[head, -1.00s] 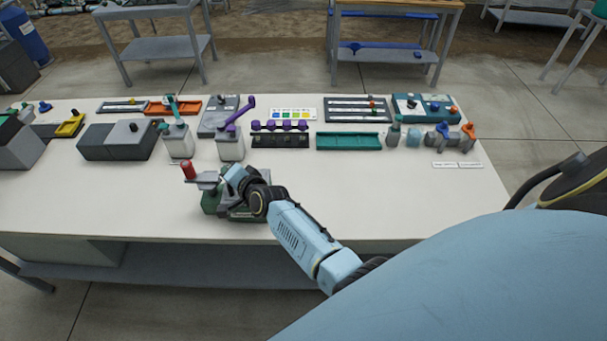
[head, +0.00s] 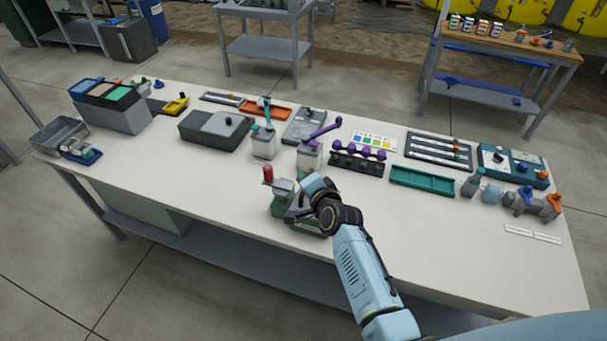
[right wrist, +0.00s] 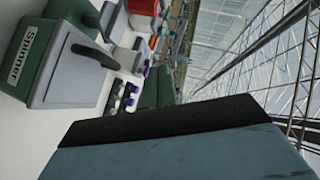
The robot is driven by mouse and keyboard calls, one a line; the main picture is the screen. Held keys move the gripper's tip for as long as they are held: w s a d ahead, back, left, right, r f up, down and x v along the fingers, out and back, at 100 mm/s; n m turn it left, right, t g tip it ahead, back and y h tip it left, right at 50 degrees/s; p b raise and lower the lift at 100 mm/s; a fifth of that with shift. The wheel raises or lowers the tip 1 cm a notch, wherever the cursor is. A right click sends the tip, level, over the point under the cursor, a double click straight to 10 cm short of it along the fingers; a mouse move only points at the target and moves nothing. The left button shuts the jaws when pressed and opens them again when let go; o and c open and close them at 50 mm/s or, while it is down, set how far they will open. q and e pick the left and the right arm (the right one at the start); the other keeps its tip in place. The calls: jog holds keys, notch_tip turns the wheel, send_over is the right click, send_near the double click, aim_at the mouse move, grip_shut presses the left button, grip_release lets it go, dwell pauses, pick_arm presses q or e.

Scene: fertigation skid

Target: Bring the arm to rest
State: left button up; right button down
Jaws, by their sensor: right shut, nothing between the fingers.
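My right arm reaches in from the lower right of the head view. The arm hides part of this device, and the fingertips are hard to make out. I cannot tell whether they touch it. The right wrist view shows a green and grey unit labelled "Spinner" (right wrist: 75,75) with a black handle, at the left. My left gripper is not in view.
Behind the gripper stand two white bottles with teal and purple tops (head: 310,155), a black rack with purple knobs (head: 358,162) and a teal tray (head: 422,180). A grey box (head: 215,130) is farther left. The white table's (head: 190,185) front left is clear.

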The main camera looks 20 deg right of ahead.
jog(key=s+a+r, duration=0.1)
jog(key=s+r, duration=0.2)
jog(key=r, duration=0.1)
jog(key=s+f+n+g+b, duration=0.25)
jog(key=s+f, duration=0.45)
jog(key=f, duration=0.6)
jog(key=s+f+n+g+b, duration=0.3)
jog(key=s+f, duration=0.4)
jog(key=f, duration=0.6)
jog(key=s+f+n+g+b, duration=0.2)
jog(key=s+f+n+b, duration=0.15)
jog(key=s+f, duration=0.6)
jog(key=s+d+f+n+g+h+b, duration=0.1)
jog(key=s+d+f, duration=0.4)
jog(key=s+f, duration=0.6)
jog(key=s+d+f+n+g+h+b, duration=0.1)
jog(key=s+d+f+n+g+b, duration=0.3)
jog(key=s+f, duration=0.6)
jog(key=s+d+n+b, duration=0.1)
jog(key=s+b, duration=0.1)
jog(key=s, duration=0.3)
jog(key=shift+s+f, duration=0.2)
jog(key=shift+f, duration=0.2)
